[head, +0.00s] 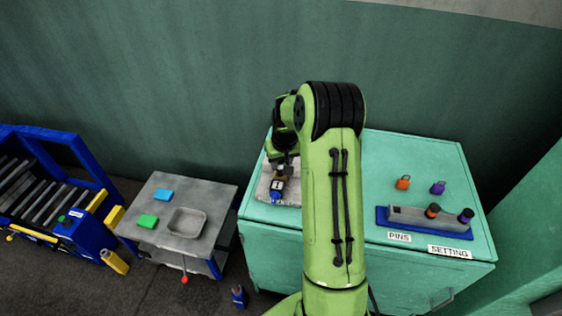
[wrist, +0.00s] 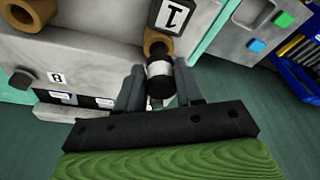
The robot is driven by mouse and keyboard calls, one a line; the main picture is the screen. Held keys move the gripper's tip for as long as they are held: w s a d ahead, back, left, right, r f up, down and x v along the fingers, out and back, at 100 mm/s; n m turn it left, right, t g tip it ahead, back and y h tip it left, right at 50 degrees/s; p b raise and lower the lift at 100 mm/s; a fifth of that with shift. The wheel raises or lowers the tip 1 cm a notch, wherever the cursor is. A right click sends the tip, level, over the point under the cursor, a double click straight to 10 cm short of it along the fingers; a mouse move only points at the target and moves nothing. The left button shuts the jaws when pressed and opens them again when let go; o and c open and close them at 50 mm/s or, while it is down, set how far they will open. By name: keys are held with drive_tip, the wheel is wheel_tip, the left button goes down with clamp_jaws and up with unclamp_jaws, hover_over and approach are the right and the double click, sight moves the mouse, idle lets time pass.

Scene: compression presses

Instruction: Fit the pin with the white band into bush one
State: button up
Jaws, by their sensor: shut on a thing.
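My gripper (wrist: 160,82) is shut on the pin with the white band (wrist: 160,69), a dark cylinder with a pale band, in the wrist view. The pin's far end meets the tan ring of bush one (wrist: 153,37), beside a block marked 1 (wrist: 172,15). I cannot tell whether the end has entered the bore. In the head view my gripper (head: 281,170) is over the grey fixture (head: 264,188) on the left of the green cabinet, partly hidden by my arm. The pin cannot be made out there.
Another tan bush (wrist: 31,12) sits on the fixture. A grey trolley (head: 150,205) stands left.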

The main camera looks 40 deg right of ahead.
drive_tip(key=shift+s+b+x, duration=0.15)
drive_tip(key=shift+b+x, duration=0.4)
drive_tip(key=shift+x, duration=0.1)
drive_tip(key=shift+s+b+x, duration=0.15)
drive_tip(key=shift+b+x, duration=0.35)
drive_tip(key=shift+x, duration=0.1)
drive_tip(key=o, duration=1.1)
drive_tip(key=shift+a, duration=0.1)
drive_tip(key=shift+o, duration=0.2)
drive_tip(key=p+v, duration=0.2)
drive_tip(key=v, duration=1.3)
drive_tip(key=shift+s+r, duration=0.2)
drive_tip(key=shift+r, duration=0.15)
